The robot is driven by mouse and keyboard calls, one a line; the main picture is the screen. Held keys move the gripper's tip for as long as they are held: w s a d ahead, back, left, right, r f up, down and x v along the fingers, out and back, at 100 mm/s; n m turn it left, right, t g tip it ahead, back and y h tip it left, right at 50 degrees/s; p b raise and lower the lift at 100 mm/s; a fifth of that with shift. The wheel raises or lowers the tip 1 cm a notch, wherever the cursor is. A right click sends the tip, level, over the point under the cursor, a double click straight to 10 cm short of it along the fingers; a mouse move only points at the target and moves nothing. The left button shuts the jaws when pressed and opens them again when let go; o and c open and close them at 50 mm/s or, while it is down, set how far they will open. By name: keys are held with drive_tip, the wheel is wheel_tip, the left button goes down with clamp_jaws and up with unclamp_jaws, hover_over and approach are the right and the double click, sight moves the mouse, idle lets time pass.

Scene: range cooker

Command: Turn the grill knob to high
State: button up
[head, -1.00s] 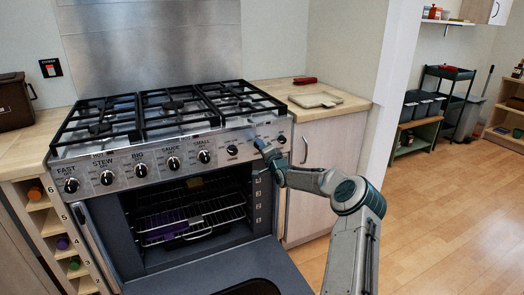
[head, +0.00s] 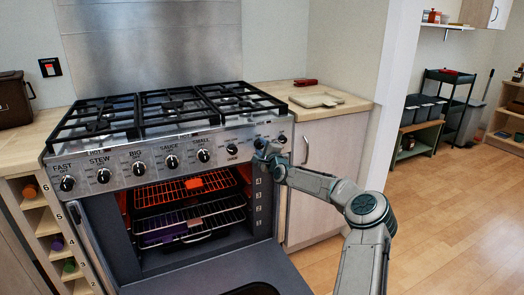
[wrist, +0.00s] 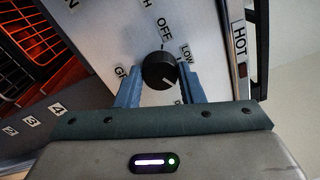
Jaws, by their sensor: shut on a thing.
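The grill knob (wrist: 159,70) is a round black knob in the wrist view, on a light metal panel. Labels OFF, LOW and a partly hidden "GR" lie around it. Its white pointer line slants down and right, past LOW, towards a label mostly hidden by the right finger. My gripper (wrist: 158,88) is shut on the knob, one blue finger on each side. In the head view my gripper (head: 266,152) is at the right end of the cooker's control panel and partly covers the grill knob.
Several other knobs (head: 139,168) run left along the panel. The oven door (head: 215,270) is open below, with racks (head: 190,225) inside and an orange-red glow at the top. Black grates (head: 165,110) cover the hob. A worktop with a board (head: 316,101) is at right.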

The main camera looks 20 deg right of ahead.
idle(0.5)
drive_tip(key=o, duration=1)
drive_tip(key=s+p, duration=0.1)
drive_tip(key=s, duration=1.3)
drive_tip(key=shift+f, duration=0.3)
drive_tip(key=shift+w+d, duration=0.1)
